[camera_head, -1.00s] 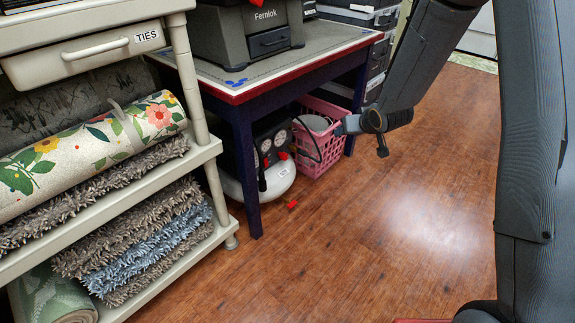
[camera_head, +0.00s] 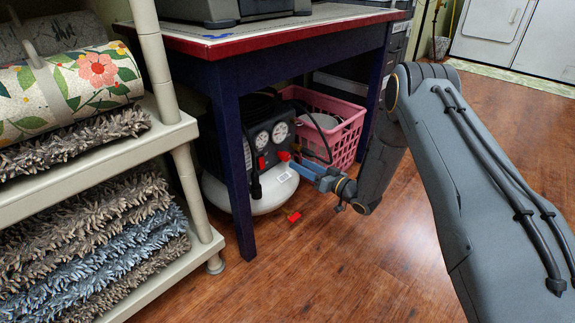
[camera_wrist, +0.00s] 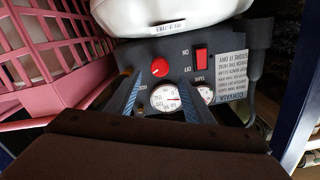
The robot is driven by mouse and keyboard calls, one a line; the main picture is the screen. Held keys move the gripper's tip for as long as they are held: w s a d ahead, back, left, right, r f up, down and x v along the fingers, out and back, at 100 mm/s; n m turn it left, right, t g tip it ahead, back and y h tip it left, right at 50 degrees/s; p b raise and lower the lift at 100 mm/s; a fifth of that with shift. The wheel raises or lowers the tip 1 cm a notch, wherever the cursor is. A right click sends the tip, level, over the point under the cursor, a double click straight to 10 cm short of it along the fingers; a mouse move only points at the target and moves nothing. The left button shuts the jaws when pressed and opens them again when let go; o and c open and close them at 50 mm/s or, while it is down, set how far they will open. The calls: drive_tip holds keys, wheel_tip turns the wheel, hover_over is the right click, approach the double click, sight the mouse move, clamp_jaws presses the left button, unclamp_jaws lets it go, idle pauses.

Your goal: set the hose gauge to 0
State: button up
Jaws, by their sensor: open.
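A compressor with a white tank (camera_head: 268,192) and a dark panel stands under the table. Its panel has two round white gauges, one (camera_head: 262,139) left and one (camera_head: 280,131) right, a red knob (camera_head: 284,156) and a red switch (camera_head: 262,163). The wrist view shows the panel upside down, with the knob (camera_wrist: 160,67), the switch (camera_wrist: 201,60) and the gauge nearer the knob (camera_wrist: 164,98). My gripper (camera_wrist: 160,77) is open, its blue-lined fingertips either side of and just short of the knob. The other gauge (camera_wrist: 205,94) is partly hidden by a finger. Gauge readings are too small to tell.
A pink basket (camera_head: 343,128) is close on the right. A black hose (camera_head: 322,135) loops beside the panel. A small red piece (camera_head: 294,217) lies on the floor. Open wood floor lies in front.

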sight(288, 159)
drive_tip(key=shift+b+x, duration=1.85)
drive_tip(key=shift+x, duration=2.05)
drive_tip(key=shift+f, duration=0.15)
drive_tip(key=c, duration=1)
drive_tip(key=shift+c, duration=0.2)
